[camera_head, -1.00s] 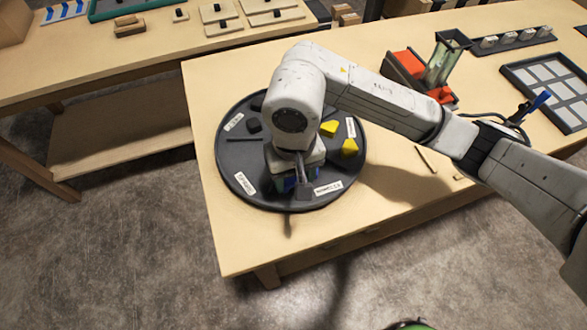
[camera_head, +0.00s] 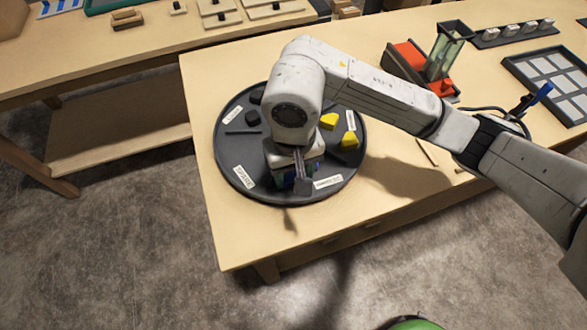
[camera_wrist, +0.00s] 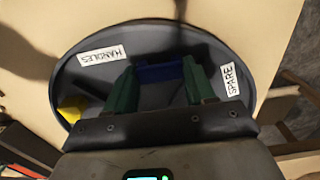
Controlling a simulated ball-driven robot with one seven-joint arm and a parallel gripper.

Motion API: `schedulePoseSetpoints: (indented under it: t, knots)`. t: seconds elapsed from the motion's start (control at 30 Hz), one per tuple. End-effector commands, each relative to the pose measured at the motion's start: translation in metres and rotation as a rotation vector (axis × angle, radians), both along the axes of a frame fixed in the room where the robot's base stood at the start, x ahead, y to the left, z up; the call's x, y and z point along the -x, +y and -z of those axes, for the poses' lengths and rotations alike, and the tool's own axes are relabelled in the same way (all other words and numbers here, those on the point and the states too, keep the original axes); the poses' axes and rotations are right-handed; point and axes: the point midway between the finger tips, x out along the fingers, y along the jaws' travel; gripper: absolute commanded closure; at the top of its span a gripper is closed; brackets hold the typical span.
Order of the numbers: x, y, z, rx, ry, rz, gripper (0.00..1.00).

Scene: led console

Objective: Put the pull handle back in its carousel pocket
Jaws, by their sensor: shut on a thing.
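The carousel (camera_head: 232,158) is a round dark tray with a raised rim on the table. My gripper (camera_head: 293,183) hangs over its front part, partly hidden behind my wrist in the head view. In the wrist view, my gripper's green fingers (camera_wrist: 160,84) are closed on a blue piece, apparently the pull handle (camera_wrist: 160,72), which spans between them. The piece lies over the carousel floor between the HANDLES label (camera_wrist: 103,55) and the SPARE label (camera_wrist: 231,80). I cannot tell whether it touches the floor, and its pocket is hidden.
Yellow pieces (camera_head: 349,141) and black pieces (camera_head: 252,117) sit elsewhere on the carousel. Bare tabletop (camera_head: 215,235) lies in front of the carousel.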

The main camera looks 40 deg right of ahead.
Motion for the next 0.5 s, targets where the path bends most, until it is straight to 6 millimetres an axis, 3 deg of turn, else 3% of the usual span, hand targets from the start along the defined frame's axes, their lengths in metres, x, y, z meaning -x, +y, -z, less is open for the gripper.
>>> schedulePoseSetpoints:
  t: [0.43, 0.47, 0.5]
  knots:
    - [0.0002, 0.0001, 0.0067, 0.0, 0.0, -0.001, 0.79]
    - [0.0001, 0.0002, 0.0063, 0.0, 0.0, -0.001, 0.45]
    - [0.0001, 0.0002, 0.0057, 0.0, 0.001, 0.0, 0.41]
